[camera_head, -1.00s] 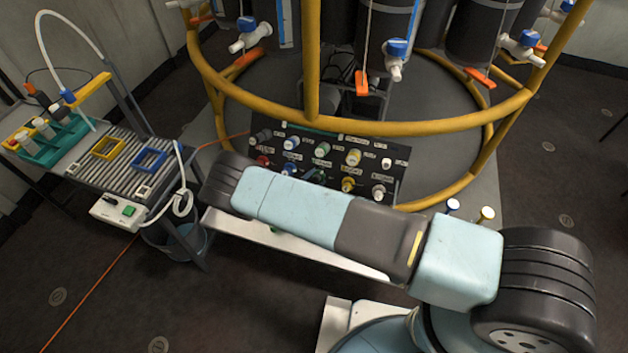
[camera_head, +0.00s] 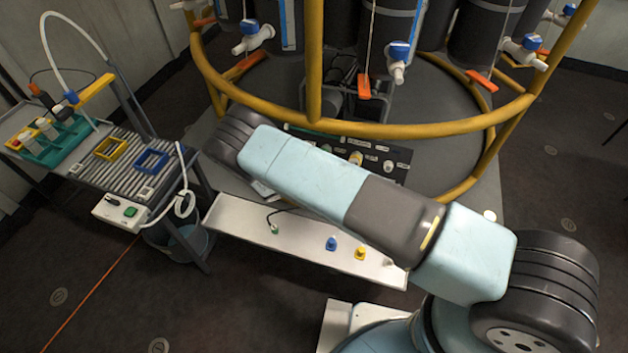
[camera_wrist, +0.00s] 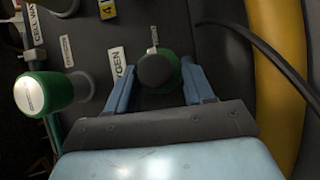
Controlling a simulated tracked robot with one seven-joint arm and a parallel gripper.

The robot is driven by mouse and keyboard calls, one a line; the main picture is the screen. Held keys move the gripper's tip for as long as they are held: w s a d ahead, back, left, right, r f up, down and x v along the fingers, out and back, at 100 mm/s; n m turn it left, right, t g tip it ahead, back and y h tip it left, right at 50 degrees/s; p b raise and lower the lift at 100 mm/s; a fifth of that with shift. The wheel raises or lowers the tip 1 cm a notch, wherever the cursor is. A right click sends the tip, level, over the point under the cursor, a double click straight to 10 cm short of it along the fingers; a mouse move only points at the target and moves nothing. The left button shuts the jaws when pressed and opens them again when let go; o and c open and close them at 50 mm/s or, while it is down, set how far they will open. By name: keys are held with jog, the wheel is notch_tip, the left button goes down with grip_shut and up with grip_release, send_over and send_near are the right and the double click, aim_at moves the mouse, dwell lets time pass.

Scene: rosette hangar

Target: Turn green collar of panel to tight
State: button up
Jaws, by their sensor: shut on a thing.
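The green collar (camera_wrist: 176,72) sits on the dark panel (camera_wrist: 215,50) in the wrist view, with a round black plug or cap in its middle. A white label partly reading "...YGEN" stands to its left. My gripper (camera_wrist: 160,78) has its two blue fingers on either side of the collar and is shut on it. The collar's tight mark cannot be made out. In the head view, my arm hides most of the panel (camera_head: 400,167); the gripper and collar are out of sight there.
A green knob with a white face (camera_wrist: 42,93) sticks out left of my gripper. A black cable (camera_wrist: 245,38) and yellow rail (camera_wrist: 285,80) lie to the right. In the head view, a white shelf (camera_head: 235,222) holds a blue plug (camera_head: 331,244), a yellow plug (camera_head: 360,252) and a green-ended cable (camera_head: 273,229).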

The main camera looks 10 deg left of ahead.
jog(key=shift+s+m+g+y, duration=0.1)
jog(key=shift+m+g+y, duration=0.3)
jog(key=shift+m, duration=0.5)
jog(key=shift+d+f, duration=0.1)
jog(key=o, duration=0.8)
jog(key=shift+o, duration=1.2)
jog(key=shift+r, duration=0.2)
jog(key=v, duration=1.3)
jog(key=shift+a, duration=0.3)
